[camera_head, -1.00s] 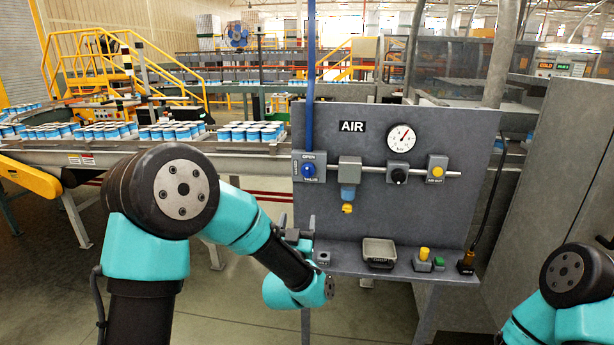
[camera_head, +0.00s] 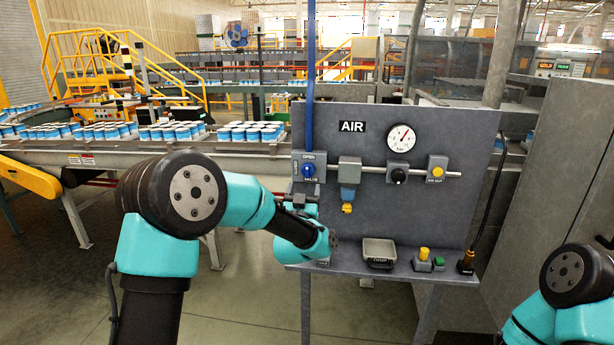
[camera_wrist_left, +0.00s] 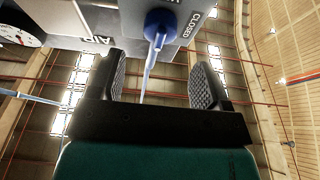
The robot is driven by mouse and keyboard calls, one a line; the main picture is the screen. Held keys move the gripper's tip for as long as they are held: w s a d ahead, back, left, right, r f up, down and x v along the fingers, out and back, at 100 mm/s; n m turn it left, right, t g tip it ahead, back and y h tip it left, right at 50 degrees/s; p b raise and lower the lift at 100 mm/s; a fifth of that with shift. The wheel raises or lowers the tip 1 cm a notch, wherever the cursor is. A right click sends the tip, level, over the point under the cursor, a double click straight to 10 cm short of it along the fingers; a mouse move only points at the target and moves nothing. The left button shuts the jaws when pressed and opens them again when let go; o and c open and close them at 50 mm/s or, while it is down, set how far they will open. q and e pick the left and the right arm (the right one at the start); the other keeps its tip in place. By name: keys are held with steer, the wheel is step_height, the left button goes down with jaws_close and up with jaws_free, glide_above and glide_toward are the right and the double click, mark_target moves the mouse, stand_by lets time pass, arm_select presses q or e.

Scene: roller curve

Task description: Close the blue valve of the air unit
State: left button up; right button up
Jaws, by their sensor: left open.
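My right gripper is out of the picture.
The panel (camera_head: 430,210) also carries a gauge (camera_head: 401,137), a filter with a yellow tip (camera_head: 348,190), a black knob (camera_head: 398,173) and a yellow button (camera_head: 437,172). A shelf below holds a small tray (camera_head: 379,252) and buttons. A conveyor of cans stands behind at left.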

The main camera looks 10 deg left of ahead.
mark_target(307, 175)
arm_select(q)
steer(key=x, duration=0.6)
steer(key=shift+w, duration=0.3)
steer(key=c, duration=0.9)
